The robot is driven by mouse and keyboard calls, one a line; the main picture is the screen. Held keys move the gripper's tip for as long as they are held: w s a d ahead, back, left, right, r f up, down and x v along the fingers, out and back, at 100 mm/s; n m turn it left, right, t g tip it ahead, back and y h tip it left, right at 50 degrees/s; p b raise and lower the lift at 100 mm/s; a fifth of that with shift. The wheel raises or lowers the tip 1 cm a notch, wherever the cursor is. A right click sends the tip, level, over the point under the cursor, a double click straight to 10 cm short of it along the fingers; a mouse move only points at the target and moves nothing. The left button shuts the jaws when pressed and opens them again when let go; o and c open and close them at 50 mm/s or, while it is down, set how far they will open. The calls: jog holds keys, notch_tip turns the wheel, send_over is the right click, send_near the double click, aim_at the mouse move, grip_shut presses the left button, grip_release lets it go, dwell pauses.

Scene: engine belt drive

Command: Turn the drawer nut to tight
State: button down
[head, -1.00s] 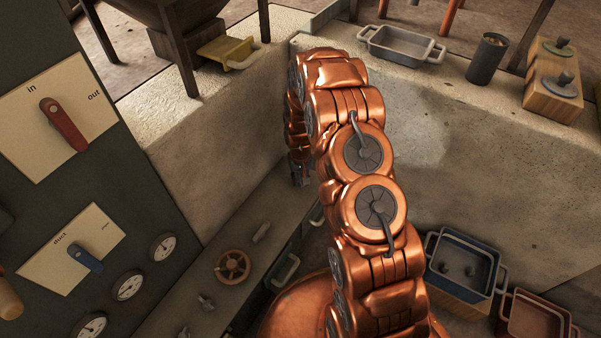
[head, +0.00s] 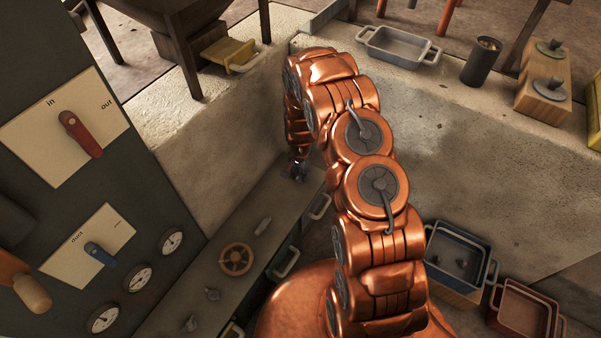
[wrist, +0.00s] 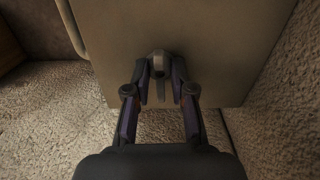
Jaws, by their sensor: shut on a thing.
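The drawer nut (wrist: 157,60) is a small pale grey nut on a flat brownish-grey surface (wrist: 205,45), seen in the wrist view. My gripper (wrist: 160,76) has its two dark fingers on either side of the nut and is shut on it. A thin dark bar or slot shows between the fingertips just below the nut; I cannot tell which. In the head view my gripper (head: 298,170) is small, at the far end of the low grey bench (head: 208,268), and the nut is hidden there.
On the bench are a brown handwheel (head: 236,260) and several small knobs. Drawer handles (head: 320,207) stick out along its front. A dark panel with a red lever (head: 80,134) and a blue lever (head: 99,254) stands at left. Pale stone walls rise behind and right.

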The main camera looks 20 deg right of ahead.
aim_at(300, 176)
jog(key=shift+w, duration=0.1)
dwell(0.3)
jog(key=c, duration=1)
grip_release()
jog(key=shift+r, duration=0.15)
notch_tip(300, 176, up, 12)
jog(key=shift+f, duration=0.1)
